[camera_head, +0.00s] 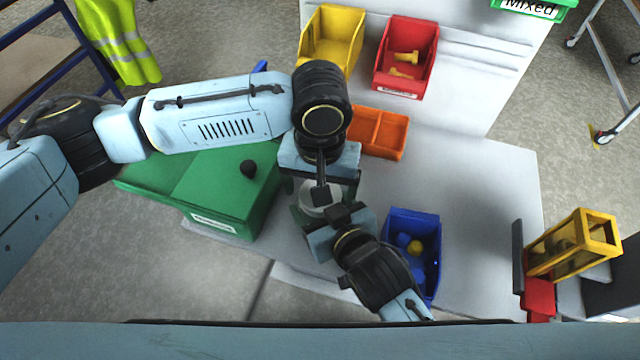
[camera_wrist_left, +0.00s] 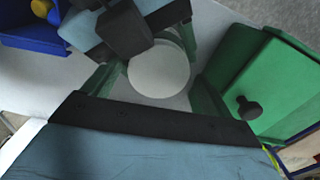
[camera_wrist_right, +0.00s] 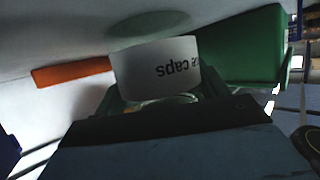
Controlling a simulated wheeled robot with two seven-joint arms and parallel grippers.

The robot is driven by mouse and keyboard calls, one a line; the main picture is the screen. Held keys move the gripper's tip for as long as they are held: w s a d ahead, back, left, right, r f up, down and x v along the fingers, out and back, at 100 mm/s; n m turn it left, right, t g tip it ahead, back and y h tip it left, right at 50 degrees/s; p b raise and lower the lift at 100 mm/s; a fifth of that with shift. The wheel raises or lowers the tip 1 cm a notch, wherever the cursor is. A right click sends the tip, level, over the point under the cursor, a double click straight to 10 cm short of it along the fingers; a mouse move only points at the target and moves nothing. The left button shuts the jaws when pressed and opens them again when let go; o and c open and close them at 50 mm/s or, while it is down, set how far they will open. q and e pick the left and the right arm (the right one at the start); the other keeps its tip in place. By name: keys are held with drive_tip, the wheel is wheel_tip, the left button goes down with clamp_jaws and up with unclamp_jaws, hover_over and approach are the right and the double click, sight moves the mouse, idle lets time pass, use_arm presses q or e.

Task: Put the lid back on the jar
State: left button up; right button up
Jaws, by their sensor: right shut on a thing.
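The jar (camera_wrist_right: 158,70) is a white cylinder with a label ending in "caps", upside down in the right wrist view. My right gripper (camera_head: 330,222) is shut on it, with green fingers at its sides (camera_wrist_right: 163,98). A white round disc (camera_wrist_left: 158,72) shows from above in the left wrist view and between the grippers in the head view (camera_head: 316,193). I cannot tell whether it is the lid or the jar's own top. My left gripper (camera_wrist_left: 155,90) is above it, fingers apart on either side; I cannot see any contact.
A large green box with a black knob (camera_head: 215,190) stands left of the grippers. An orange tray (camera_head: 378,132) is behind, and a blue bin (camera_head: 428,225) with small parts is close on the right. Yellow (camera_head: 330,40) and red (camera_head: 405,55) bins hang at the back. The table's right side is mostly clear.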

use_arm(q)
drive_tip(key=shift+r, duration=2.25)
drive_tip(key=shift+c, duration=0.4)
drive_tip(key=shift+r+n, duration=1.7)
drive_tip(key=shift+r, duration=0.05)
wheel_tip(320, 180, down, 8)
drive_tip(key=shift+f, duration=0.1)
